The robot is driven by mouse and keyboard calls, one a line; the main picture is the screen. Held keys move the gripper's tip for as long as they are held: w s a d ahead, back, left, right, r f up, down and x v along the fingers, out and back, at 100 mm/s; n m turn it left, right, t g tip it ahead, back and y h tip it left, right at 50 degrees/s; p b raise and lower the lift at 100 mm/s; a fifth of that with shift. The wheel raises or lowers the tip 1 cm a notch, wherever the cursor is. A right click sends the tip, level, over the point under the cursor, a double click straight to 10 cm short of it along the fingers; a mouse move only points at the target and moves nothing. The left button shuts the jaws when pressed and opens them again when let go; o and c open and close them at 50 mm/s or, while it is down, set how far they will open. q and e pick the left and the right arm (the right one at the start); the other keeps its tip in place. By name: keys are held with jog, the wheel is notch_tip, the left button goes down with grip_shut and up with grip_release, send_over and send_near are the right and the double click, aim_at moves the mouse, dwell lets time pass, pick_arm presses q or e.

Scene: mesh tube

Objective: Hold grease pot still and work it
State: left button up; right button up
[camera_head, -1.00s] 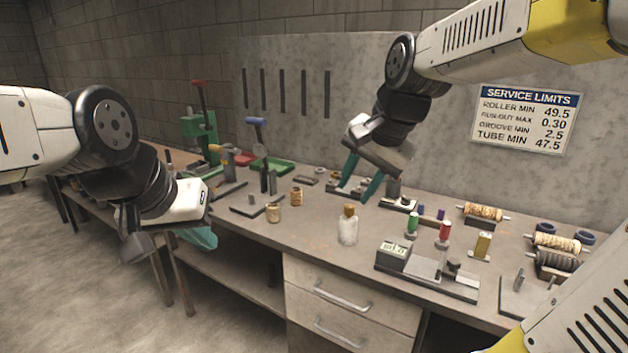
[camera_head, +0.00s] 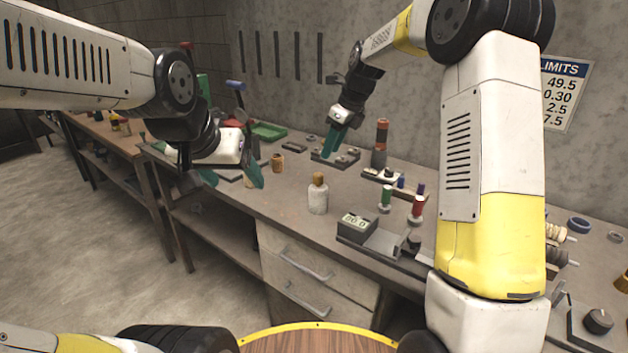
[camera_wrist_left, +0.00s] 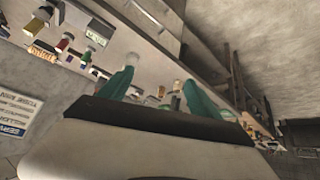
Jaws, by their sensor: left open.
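A clear bottle with a tan cap (camera_head: 318,195) stands upright near the bench's front edge. A small amber jar (camera_head: 277,162) stands behind it to the left. I cannot tell for sure which one is the grease pot. My left gripper (camera_head: 232,180) is open and empty, left of the amber jar. Its teal fingers also show spread in the left wrist view (camera_wrist_left: 158,82), with small jars beyond them. My right gripper (camera_head: 335,143) points down over the back of the bench, near a dark plate with small parts (camera_head: 336,156). Its fingers overlap, so their opening is unclear.
A grey fixture with a display (camera_head: 357,227) stands right of the bottle. A green tray (camera_head: 268,131) lies at the back left. My right arm hides much of the bench's right side.

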pick_arm(q)
jog(key=w+f+m+t, duration=0.1)
jog(key=w+f+m, duration=0.15)
jog(key=w, duration=0.75)
jog(key=m+t+h, duration=0.2)
jog(key=m+h, duration=0.1)
send_near(312, 198)
jog(key=w+a+r, duration=0.3)
jog(key=w+a, duration=0.1)
jog(key=a, duration=0.1)
jog(key=d+f+h, duration=0.1)
jog(key=d+f, duration=0.1)
jog(key=w+d+f+m+h, duration=0.1)
jog(key=d+f, duration=0.1)
jog(key=f, duration=0.1)
jog(key=w+d+f+h, duration=0.1)
jog(key=d+f+h, duration=0.1)
jog(key=f, duration=0.1)
jog(key=shift+w+m, duration=0.1)
jog(key=shift+m, duration=0.15)
jog(key=shift+d+f+h, duration=0.1)
jog(key=shift+d+h, duration=0.2)
jog(key=shift+w+d+f, duration=0.2)
jog(key=shift+w+d, duration=0.15)
jog(key=shift+d, duration=0.05)
jog(key=x, duration=0.7)
